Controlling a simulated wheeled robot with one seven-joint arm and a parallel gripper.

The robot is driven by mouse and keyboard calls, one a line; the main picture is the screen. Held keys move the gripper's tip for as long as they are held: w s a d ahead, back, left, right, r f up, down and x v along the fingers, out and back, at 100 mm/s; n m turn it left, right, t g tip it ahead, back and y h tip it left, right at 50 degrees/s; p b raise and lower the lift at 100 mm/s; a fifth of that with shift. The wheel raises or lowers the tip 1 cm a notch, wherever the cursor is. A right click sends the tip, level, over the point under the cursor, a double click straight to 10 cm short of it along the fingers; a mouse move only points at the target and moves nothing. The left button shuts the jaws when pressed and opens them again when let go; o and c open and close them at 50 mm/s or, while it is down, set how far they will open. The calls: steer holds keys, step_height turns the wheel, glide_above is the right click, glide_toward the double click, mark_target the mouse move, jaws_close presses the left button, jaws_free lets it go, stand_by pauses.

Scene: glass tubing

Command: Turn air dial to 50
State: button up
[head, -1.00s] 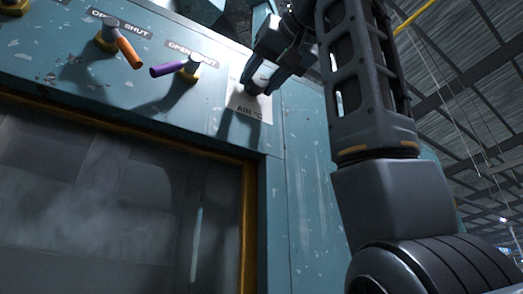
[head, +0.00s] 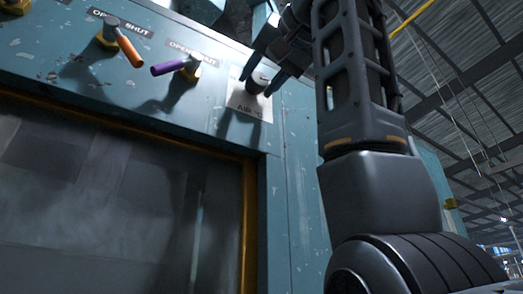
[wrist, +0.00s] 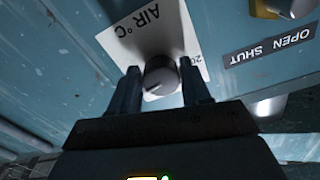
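The air dial (head: 257,82) is a dark round knob with a lighter face on a white "AIR °C" plate (head: 240,101) at the right end of the teal panel. The dial also shows in the wrist view (wrist: 161,75), where the picture is upside down. A mark on its face points to lower left there. Part of a number, perhaps "20", shows at the plate's right edge; the other scale numbers are hidden or unreadable. My gripper (head: 258,82) is open, one finger on each side of the dial. In the wrist view my gripper (wrist: 161,92) shows narrow gaps beside the knob.
A purple-handled lever (head: 170,68) under an "OPEN SHUT" label sits left of the dial. An orange-handled lever (head: 128,46) sits farther left. A dark window with a yellow frame edge (head: 247,215) lies below the panel.

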steer(key=o, duration=0.4)
steer(key=shift+r, duration=0.1)
steer(key=shift+c, duration=0.2)
steer(key=b+v, duration=0.2)
steer(key=v, duration=0.6)
steer(key=shift+w, duration=0.1)
